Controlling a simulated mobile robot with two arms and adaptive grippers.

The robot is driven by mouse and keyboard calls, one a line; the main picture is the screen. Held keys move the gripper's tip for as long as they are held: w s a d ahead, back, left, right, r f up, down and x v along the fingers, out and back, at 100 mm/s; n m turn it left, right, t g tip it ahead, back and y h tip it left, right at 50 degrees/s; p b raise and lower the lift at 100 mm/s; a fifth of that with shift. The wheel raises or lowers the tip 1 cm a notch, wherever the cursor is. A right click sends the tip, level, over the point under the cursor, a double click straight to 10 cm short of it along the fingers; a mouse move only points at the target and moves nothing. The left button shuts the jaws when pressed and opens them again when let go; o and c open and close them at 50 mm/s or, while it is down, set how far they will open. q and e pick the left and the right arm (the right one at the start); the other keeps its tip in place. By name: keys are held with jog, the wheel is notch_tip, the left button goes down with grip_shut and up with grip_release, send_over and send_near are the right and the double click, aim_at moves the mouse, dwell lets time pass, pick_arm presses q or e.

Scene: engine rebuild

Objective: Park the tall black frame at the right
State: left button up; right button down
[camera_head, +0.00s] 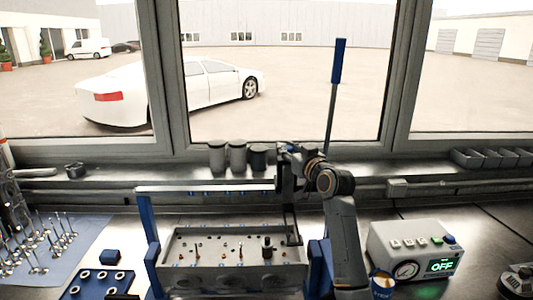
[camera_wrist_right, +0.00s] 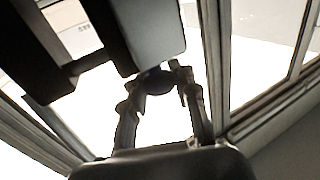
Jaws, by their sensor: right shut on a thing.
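A tall, thin black frame (camera_head: 290,222) stands at the right end of the grey cylinder head (camera_head: 236,258) in the head view, its lower end close to the head's top. My right gripper (camera_head: 288,160) is at its upper end, beside the rail. In the right wrist view my right gripper's two fingers (camera_wrist_right: 162,90) are closed about a dark rounded part (camera_wrist_right: 155,81), which looks like the frame's top. My gripper partly hides the frame's top in the head view. My left gripper is not in view.
A rail on blue legs (camera_head: 150,245) spans the cylinder head. A blue-handled lever (camera_head: 338,62) rises behind my right arm. A grey control box (camera_head: 415,250) showing OFF is at the right. Dark cups (camera_head: 238,156) stand on the sill. Valves stand on a blue mat (camera_head: 75,265) at left.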

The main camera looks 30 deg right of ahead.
jog(key=s+d+b, duration=0.2)
jog(key=s+d, duration=0.2)
jog(key=d, duration=0.2)
jog(key=shift+d+f, duration=0.2)
jog(key=shift+d, duration=0.15)
jog(key=c, duration=1.4)
grip_release()
jog(key=o, duration=0.3)
jog(key=shift+s+d, duration=0.15)
jog(key=shift+o, duration=0.2)
jog(key=shift+s+d+r, duration=0.1)
jog(key=shift+s+r, duration=0.05)
